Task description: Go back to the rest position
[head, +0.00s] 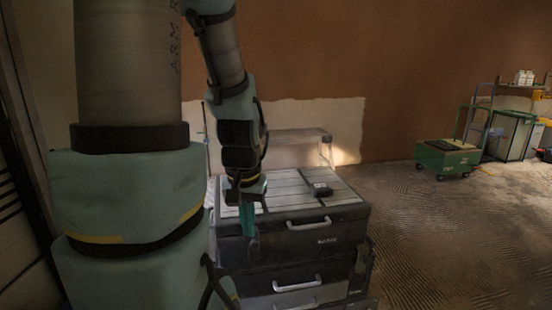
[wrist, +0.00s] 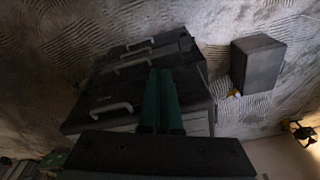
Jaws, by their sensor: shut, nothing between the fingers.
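My gripper (head: 252,243) hangs from my arm with its teal fingers pointing down, in front of the near left part of a dark drawer cabinet (head: 325,238). I cannot tell whether it touches the cabinet. In the wrist view the two teal fingers (wrist: 160,75) lie side by side, shut with nothing between them. The cabinet (wrist: 90,112) with its pale handles shows behind the fingers there.
A small dark object (head: 321,189) lies on the cabinet's slatted top. A green wheeled cart (head: 447,160) stands at the back right, with open ridged floor (head: 450,235) before it. The wrist view shows a dark box (wrist: 257,63) on the floor.

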